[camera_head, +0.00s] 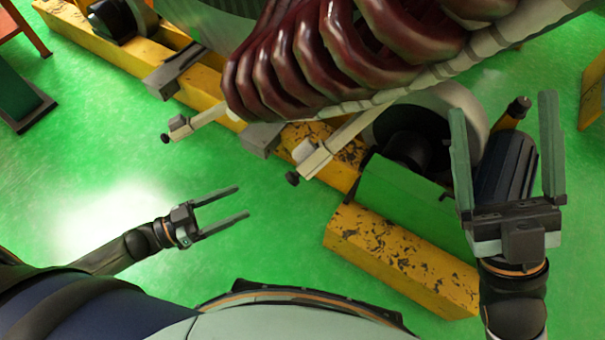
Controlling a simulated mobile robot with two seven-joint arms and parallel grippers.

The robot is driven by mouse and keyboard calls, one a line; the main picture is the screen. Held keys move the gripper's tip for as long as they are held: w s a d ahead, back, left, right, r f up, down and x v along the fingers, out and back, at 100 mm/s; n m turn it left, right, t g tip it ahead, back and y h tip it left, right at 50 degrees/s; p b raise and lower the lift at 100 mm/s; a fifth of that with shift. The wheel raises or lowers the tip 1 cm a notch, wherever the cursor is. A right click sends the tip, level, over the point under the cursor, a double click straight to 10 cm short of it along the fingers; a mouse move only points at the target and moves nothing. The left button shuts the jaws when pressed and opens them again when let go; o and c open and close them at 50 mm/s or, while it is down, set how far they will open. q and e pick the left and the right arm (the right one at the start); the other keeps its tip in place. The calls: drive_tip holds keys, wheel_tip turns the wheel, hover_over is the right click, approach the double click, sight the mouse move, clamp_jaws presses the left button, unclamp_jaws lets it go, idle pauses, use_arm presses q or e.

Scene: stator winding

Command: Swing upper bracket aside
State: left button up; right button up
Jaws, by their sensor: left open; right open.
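Two pale metal brackets with black knobs stick out below the dark red stator coils (330,50). One bracket (207,117) is at the left end of the coils; the other bracket (345,133) is right of it and slants down to its knob (292,178). I cannot tell which is the upper bracket. My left gripper (243,200) is open and empty over the green floor, apart from both brackets. My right gripper (504,101) is open, fingers pointing up the picture, in front of a dark blue motor (505,165), well right of the brackets. No gripper visibly touches a bracket.
A worn yellow frame (400,258) runs under the machine, with a green housing (410,208) beside the motor. The green floor (270,240) around my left gripper is clear.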

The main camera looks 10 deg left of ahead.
sight(288, 180)
use_arm(q)
drive_tip(key=b+x, duration=0.2)
drive_tip(key=x, duration=1.1)
drive_tip(key=shift+s+b, duration=0.1)
drive_tip(key=shift+b, duration=0.2)
clamp_jaws()
idle(0.9)
